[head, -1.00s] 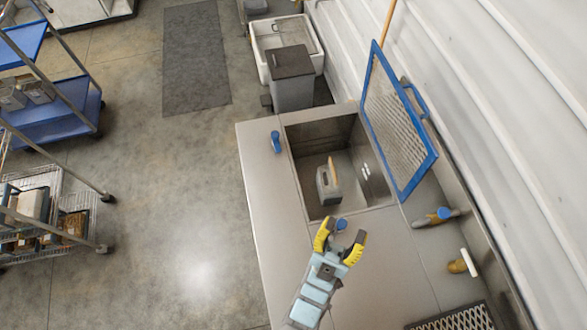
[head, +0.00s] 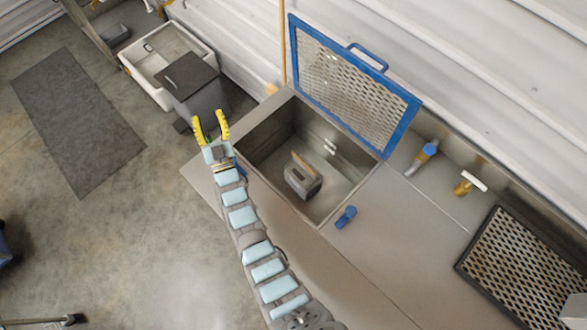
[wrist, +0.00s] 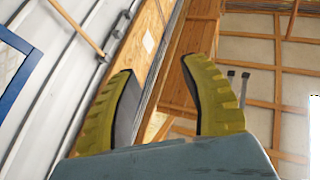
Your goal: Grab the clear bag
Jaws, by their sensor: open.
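I cannot make out a clear bag in either view. My gripper (head: 210,122) is open and empty in the head view, above the left corner of the steel counter (head: 300,235), left of the open hopper basin. In the wrist view my gripper (wrist: 160,75) shows its two yellow fingers spread, with only wall and wooden roof framing behind them. A grey block-like item with a wooden part (head: 302,178) sits inside the hopper basin (head: 252,149).
A blue-framed mesh lid (head: 400,130) stands raised behind the basin. A grey bin (head: 195,90) and a white sink (head: 140,65) are beyond my gripper. Blue (head: 425,155) and yellow (head: 465,186) valves and a dark-framed grate (head: 525,260) are at right.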

